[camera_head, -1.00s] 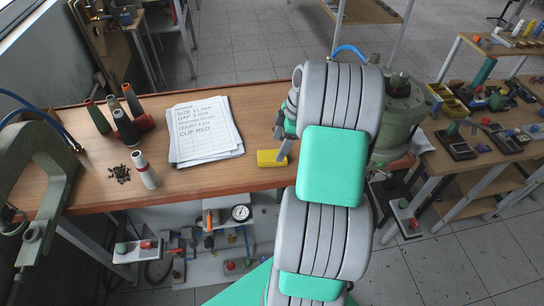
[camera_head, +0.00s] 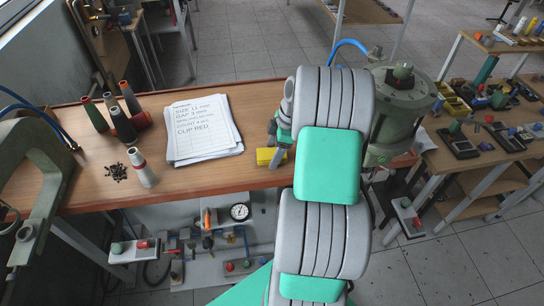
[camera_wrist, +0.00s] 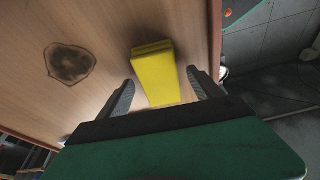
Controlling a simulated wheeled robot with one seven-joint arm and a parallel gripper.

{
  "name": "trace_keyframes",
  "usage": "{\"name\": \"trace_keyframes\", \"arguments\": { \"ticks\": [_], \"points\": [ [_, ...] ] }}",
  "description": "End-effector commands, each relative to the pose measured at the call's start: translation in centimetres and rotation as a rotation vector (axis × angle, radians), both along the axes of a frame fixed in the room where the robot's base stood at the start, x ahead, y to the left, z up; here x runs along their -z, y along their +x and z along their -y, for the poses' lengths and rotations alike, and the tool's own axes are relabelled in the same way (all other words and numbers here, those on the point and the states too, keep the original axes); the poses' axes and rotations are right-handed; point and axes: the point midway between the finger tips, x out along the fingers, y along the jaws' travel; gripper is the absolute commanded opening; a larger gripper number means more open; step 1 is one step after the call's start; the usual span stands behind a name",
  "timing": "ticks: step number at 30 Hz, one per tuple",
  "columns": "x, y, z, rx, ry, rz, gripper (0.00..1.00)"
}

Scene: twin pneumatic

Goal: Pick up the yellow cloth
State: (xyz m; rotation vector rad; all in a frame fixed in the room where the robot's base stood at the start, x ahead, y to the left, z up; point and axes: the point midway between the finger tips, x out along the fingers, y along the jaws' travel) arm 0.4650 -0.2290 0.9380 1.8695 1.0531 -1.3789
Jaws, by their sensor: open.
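The yellow cloth (camera_head: 265,157) is a folded, block-like pad lying on the wooden bench near its front edge. My gripper (camera_head: 276,148) is at its right side in the head view, where my fingers and arm hide part of it. In the wrist view the yellow cloth (camera_wrist: 155,75) reaches in between my two open fingers (camera_wrist: 158,97). The fingers stand one on each side of its near end with gaps, and nothing is gripped. I cannot tell how high the fingertips are above the bench.
Paper sheets (camera_head: 203,130) lie left of the cloth. A green cylindrical machine (camera_head: 405,100) is close to the right of my arm. A dark stain (camera_wrist: 70,63) marks the wood.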

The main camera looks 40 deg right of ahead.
Motion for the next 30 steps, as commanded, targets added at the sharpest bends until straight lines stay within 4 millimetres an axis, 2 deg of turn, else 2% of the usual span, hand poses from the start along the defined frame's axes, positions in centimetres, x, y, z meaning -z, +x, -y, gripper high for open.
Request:
{"name": "trace_keyframes", "arguments": {
  "ticks": [13,30],
  "points": [
    [0.17,0.01,0.01,0.000,0.000,0.000,0.75],
    [0.17,0.01,0.01,0.000,0.000,0.000,0.29]
  ]
}}
